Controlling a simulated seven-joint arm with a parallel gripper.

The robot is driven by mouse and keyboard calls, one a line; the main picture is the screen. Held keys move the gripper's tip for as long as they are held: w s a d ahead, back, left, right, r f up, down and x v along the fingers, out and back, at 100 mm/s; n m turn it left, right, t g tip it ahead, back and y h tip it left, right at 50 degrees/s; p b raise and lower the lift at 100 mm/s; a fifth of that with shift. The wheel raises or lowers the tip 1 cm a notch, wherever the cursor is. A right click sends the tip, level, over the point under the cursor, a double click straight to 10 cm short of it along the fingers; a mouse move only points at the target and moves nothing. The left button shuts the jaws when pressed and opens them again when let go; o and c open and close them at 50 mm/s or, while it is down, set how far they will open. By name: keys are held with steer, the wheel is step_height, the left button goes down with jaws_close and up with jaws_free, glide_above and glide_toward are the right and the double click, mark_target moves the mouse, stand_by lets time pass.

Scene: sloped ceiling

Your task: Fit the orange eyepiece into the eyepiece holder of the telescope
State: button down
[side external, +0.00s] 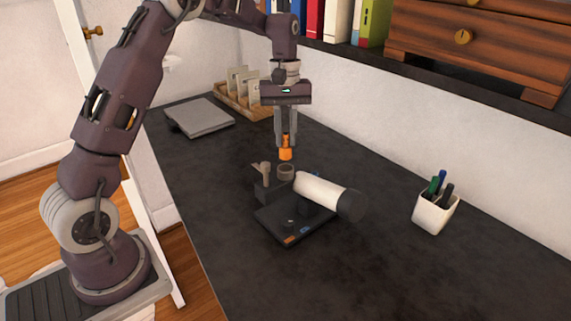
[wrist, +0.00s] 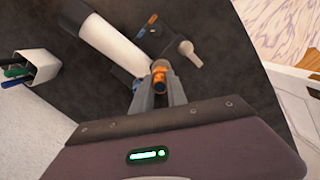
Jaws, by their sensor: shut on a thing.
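My gripper (side external: 286,139) is shut on the orange eyepiece (side external: 286,151), which hangs upright below the fingertips. The telescope has a white tube with a dark end (side external: 325,192) and stands on a dark base at the middle of the desk. The eyepiece holder, a grey ring (side external: 286,172), is at the tube's near-left end, just below the eyepiece, with a visible gap between them. In the wrist view the eyepiece (wrist: 159,75) is between the fingers and overlaps the end of the white tube (wrist: 112,44); the holder is hidden there.
A white pen cup (side external: 436,213) stands to the right. A grey closed laptop-like slab (side external: 199,117) and a wooden rack (side external: 240,97) are at the back left. A wooden drawer unit (side external: 485,45) and books (side external: 345,20) sit on a shelf above. The front desk surface is clear.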

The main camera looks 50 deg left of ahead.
mark_target(286, 154)
step_height(286, 154, down, 6)
steer(key=shift+r, duration=0.15)
steer(key=c, duration=1.3)
jaws_free()
